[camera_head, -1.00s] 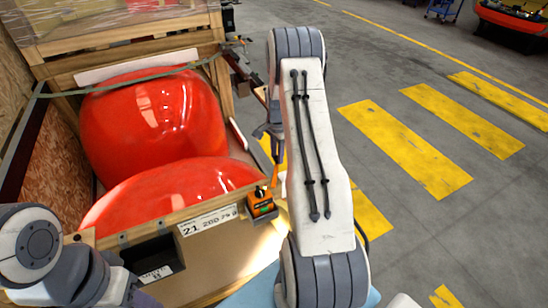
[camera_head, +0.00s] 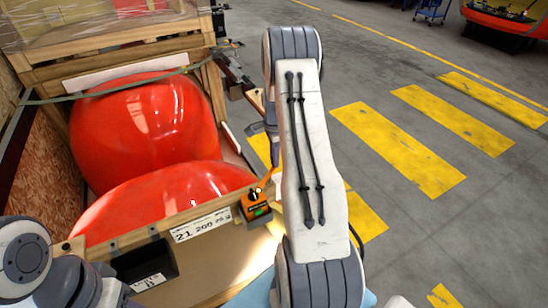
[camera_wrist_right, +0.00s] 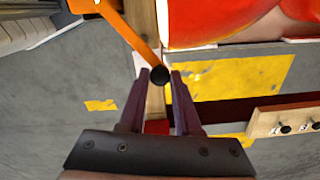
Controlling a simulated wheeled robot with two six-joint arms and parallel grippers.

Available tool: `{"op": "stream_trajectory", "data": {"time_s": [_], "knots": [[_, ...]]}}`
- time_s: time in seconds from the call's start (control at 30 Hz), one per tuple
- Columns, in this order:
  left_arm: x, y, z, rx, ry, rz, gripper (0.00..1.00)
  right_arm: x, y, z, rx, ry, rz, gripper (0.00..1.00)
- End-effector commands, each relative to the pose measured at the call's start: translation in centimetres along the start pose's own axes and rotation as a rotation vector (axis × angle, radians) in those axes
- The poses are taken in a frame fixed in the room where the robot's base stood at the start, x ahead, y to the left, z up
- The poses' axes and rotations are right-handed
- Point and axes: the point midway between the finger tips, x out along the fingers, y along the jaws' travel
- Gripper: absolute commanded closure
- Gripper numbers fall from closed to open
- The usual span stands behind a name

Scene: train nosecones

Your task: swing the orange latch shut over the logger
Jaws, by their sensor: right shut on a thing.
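The logger (camera_head: 256,205) is a small orange and black box with a green patch, on the crate's front corner. The orange latch (camera_head: 266,181) rises from the logger, slanting up to the right toward my right arm. In the right wrist view the latch (camera_wrist_right: 128,30) runs diagonally from the upper left and ends in a black knob (camera_wrist_right: 159,76). My right gripper (camera_wrist_right: 159,82) is shut on this knob, which lies between its fingertips. In the head view my right arm hides part of the gripper and the latch's end. My left gripper is out of view; only left arm links show.
The wooden crate (camera_head: 205,224) holds large glossy red nosecones (camera_head: 146,120). A black bin (camera_head: 148,264) hangs at its front. A strap (camera_head: 120,85) crosses the back nosecone.

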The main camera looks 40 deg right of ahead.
Motion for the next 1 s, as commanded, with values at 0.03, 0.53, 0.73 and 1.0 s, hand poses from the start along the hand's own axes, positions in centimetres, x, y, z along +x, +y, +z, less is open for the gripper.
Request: {"op": "stream_trajectory", "data": {"time_s": [0.03, 0.53, 0.73, 1.0], "knots": [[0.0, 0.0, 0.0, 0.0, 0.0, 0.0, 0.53, -0.1, -0.1, 0.0, 0.002, 0.0, -0.002, 1.0], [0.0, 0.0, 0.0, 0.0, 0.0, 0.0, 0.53, -0.1, 0.0, 0.0, 0.0, 0.0, -0.001, 0.38], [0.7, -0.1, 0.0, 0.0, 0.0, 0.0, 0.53, -1.4, -0.1, 0.0, -0.001, 0.001, -0.005, 0.38], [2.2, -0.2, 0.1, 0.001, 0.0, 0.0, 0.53, -6.7, -0.2, 0.0, 0.0, 0.001, -0.007, 0.38]]}}
